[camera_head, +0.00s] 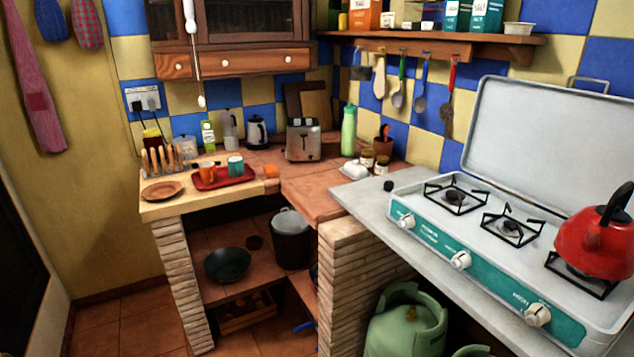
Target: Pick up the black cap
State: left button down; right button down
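A small black cap (388,185) lies on the grey counter (352,193), just left of the gas stove. It is small in the view, so its exact shape is hard to tell. Nothing touches it from above. Neither of my grippers is in view.
The white and teal gas stove (430,222) with its raised lid (540,135) and a red kettle (592,245) stands to the right. A white cloth-like item (355,169), small jars (367,158) and a green bottle (349,130) stand behind the cap. The counter's front left corner is bare.

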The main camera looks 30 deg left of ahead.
aim_at(388, 185)
jog(key=u, duration=0.6)
jog(key=z, duration=0.4)
jog(key=i+j+z, duration=0.1)
jog(key=j+z, duration=0.45)
jog(key=z, duration=0.15)
jog(key=i+j+z, duration=0.1)
jog(key=j+z, duration=0.25)
